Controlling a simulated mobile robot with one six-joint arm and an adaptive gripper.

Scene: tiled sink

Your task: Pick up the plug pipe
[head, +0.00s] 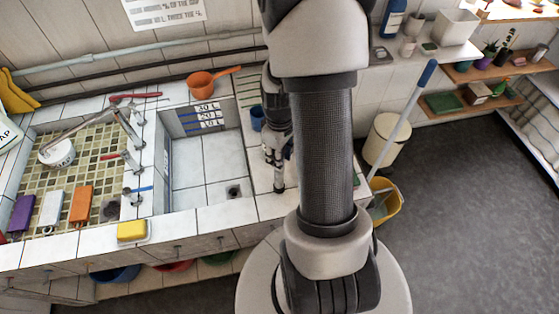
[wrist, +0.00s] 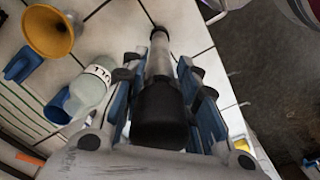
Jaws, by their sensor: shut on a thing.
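The plug pipe (wrist: 158,62) is a grey tube with a thick black end (wrist: 160,115) and a dark ring at its far tip. My gripper (wrist: 157,78) is shut on it, with the blue-sided fingers on both sides of the tube. In the head view the pipe's lower part (head: 279,180) points down beneath my gripper (head: 276,150), over the tiled counter to the right of the middle basin. My arm hides part of this counter. Whether the pipe's tip touches the tiles I cannot tell.
The empty basin (head: 205,165) with a drain lies left of my gripper. A yellow bucket (head: 385,200) stands on the floor at right.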

